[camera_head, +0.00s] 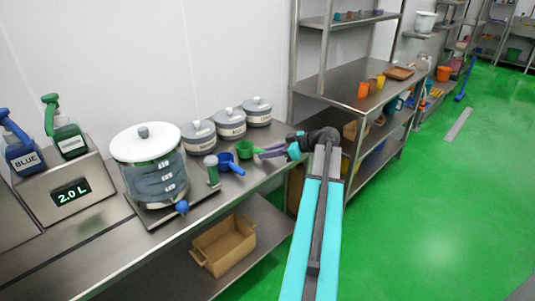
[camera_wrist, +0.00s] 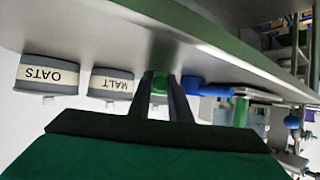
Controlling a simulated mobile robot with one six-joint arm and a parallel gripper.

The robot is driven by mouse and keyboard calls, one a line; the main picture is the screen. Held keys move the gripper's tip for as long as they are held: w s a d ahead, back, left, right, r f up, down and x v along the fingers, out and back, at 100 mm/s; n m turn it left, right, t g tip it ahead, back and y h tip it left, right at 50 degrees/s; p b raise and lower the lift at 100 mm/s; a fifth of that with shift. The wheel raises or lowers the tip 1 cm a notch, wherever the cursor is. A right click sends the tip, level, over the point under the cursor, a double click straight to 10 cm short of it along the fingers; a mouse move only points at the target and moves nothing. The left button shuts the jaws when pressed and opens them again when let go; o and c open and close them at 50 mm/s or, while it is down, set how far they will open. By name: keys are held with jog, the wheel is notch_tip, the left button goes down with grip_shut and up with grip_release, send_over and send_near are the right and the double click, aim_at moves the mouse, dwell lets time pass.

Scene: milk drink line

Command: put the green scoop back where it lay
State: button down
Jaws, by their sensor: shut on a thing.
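The green scoop (camera_head: 244,149) is at the front of the steel counter, close to the blue scoop (camera_head: 229,163). My gripper (camera_head: 264,152) reaches in from the right and is shut on the green scoop. In the wrist view, a green part of the scoop (camera_wrist: 161,81) shows between the fingers of my gripper (camera_wrist: 160,88); the rest is hidden. The blue scoop also shows in the wrist view (camera_wrist: 192,85), beside the fingers. I cannot tell whether the green scoop touches the counter.
Several grey lidded canisters stand behind the scoops, among them one marked OATS (camera_wrist: 48,74) and one marked MALT (camera_wrist: 111,82). A steel shelf rack (camera_head: 345,84) stands right of the counter.

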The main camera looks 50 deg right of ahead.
jog(key=shift+f, duration=0.15)
jog(key=c, duration=1)
grip_release()
jog(key=shift+r, duration=0.6)
jog(key=shift+s, duration=0.15)
jog(key=shift+b+v, duration=0.3)
jog(key=shift+v, duration=4.55)
jog(key=shift+s, duration=0.1)
